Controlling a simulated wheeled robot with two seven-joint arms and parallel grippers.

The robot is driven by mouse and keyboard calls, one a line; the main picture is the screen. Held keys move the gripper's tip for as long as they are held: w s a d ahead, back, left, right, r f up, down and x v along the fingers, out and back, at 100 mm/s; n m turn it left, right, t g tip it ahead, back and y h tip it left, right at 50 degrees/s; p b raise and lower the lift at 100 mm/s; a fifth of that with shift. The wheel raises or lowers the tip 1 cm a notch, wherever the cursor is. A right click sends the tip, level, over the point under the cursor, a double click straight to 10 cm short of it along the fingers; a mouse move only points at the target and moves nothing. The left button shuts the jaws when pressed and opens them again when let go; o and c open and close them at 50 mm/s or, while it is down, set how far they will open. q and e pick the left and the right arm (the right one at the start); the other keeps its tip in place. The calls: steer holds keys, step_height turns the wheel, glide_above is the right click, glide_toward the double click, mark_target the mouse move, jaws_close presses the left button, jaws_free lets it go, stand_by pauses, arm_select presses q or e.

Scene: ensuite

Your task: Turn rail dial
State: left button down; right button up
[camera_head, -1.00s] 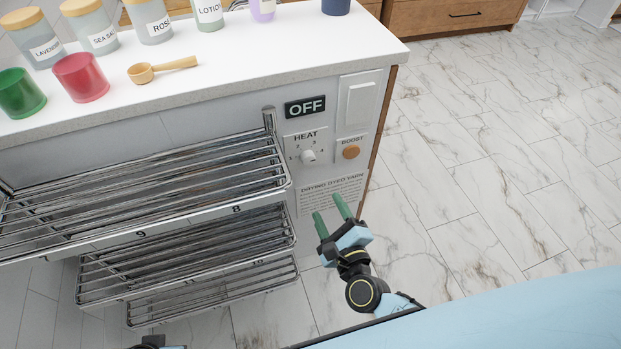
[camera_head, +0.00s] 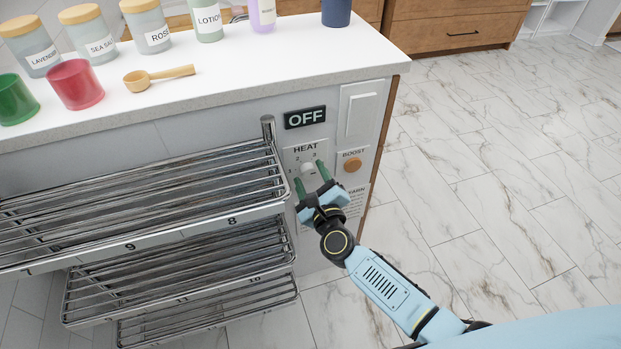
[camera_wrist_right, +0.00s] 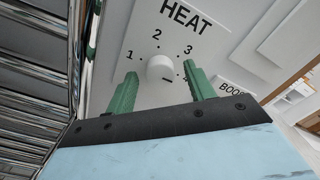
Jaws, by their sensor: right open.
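The white heat dial (camera_head: 308,168) sits on the panel on the front of the counter, under the word HEAT and a black OFF sign (camera_head: 305,117). In the right wrist view the dial (camera_wrist_right: 160,67) shows numbers around it, with 1, 2 and 3 readable. My right gripper (camera_head: 311,177) is open, with its green fingers pointing at the panel, one on each side of the dial. In the right wrist view the fingers (camera_wrist_right: 160,90) stand apart from the dial, with a gap on both sides. My left gripper is not in view.
Chrome towel rails (camera_head: 140,205) stick out just left of the dial. An orange boost button (camera_head: 352,164) and a white switch plate (camera_head: 361,113) are to the right. Jars, cups and a wooden scoop (camera_head: 158,77) stand on the counter. The floor at right is clear.

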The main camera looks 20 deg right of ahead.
steer(key=shift+w, duration=0.25)
steer(key=c, duration=1)
